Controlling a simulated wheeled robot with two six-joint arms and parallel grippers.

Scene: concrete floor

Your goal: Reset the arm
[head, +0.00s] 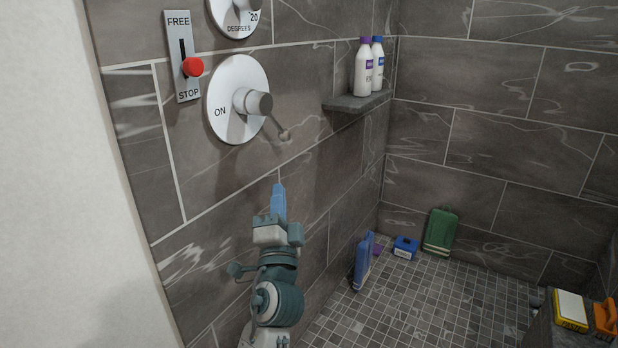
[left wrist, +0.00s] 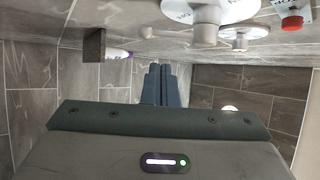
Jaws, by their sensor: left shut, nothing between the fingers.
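My left gripper (head: 278,203) points up in front of the tiled shower wall, below the round white valve plate (head: 222,122) marked ON. Its blue fingers are together with nothing between them. In the left wrist view the shut fingers (left wrist: 164,85) stand at the middle, apart from the fixtures. The valve's grey lever (head: 268,115) points down to the right, above the fingertips and not touching them. My right gripper is in neither view.
A FREE/STOP slider with a red knob (head: 193,67) and a DEGREES dial (head: 235,12) are above. Two bottles (head: 364,68) stand on a corner shelf (head: 357,103). A blue container (head: 362,262), a blue box (head: 405,248) and a green container (head: 440,232) stand on the floor.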

